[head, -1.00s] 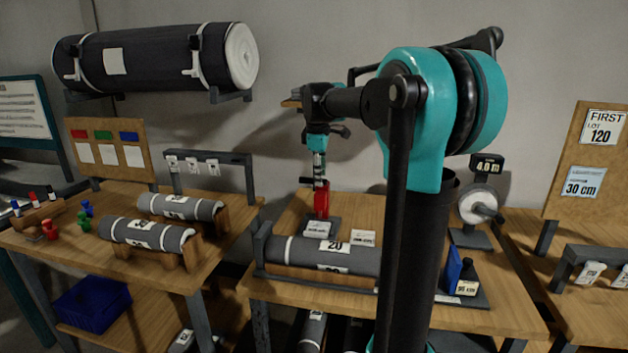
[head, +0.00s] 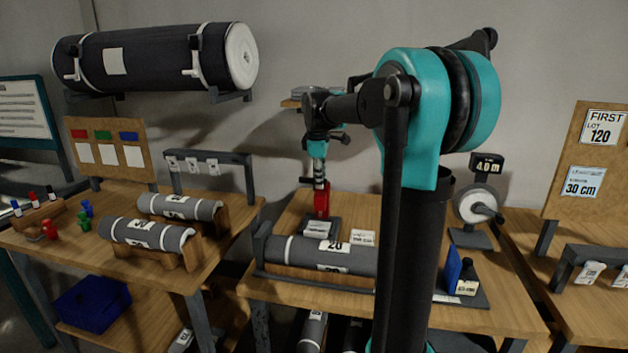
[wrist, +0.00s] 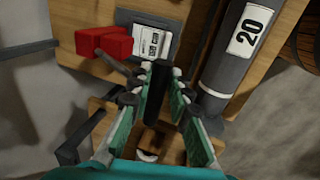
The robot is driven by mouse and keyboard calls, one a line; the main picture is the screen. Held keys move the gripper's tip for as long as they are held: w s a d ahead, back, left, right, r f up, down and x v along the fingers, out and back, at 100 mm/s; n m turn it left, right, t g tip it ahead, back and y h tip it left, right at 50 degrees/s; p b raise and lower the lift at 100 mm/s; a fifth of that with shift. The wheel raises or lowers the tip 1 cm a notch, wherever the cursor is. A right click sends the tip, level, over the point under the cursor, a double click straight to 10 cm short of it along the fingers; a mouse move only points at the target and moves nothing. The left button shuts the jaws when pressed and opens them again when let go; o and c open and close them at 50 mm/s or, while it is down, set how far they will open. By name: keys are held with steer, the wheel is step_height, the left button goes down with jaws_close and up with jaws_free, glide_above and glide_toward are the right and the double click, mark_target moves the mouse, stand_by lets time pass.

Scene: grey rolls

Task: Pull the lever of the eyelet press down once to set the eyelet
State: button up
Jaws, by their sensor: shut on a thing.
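The eyelet press is red and stands on a dark base with a white label at the back of the middle table; its red body (head: 321,202) shows in the head view below my gripper (head: 319,172). In the wrist view the red body (wrist: 106,44) is at upper left, and a thin dark lever (wrist: 118,69) runs from it towards my fingers. My gripper (wrist: 160,76) is shut on the lever's black grip (wrist: 159,77). The lever's angle is hard to tell in the head view, and the eyelet is not visible.
A grey roll (head: 308,254) labelled 20 lies in a cradle in front of the press. A blue-and-black item (head: 462,276) and a round gauge (head: 478,205) stand to the right. A left table (head: 80,235) holds two more rolls. My arm hides part of the middle table.

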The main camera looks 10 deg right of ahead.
steer(key=shift+s+f, duration=0.1)
steer(key=shift+f, duration=0.05)
steer(key=shift+s+a+f, duration=0.15)
steer(key=shift+s+f, duration=0.15)
steer(key=shift+f, duration=0.3)
steer(key=shift+s+a+f, duration=0.15)
steer(key=shift+s+f, duration=0.1)
steer(key=shift+f, duration=0.65)
steer(key=shift+s+f, duration=0.2)
steer(key=shift+f, duration=0.5)
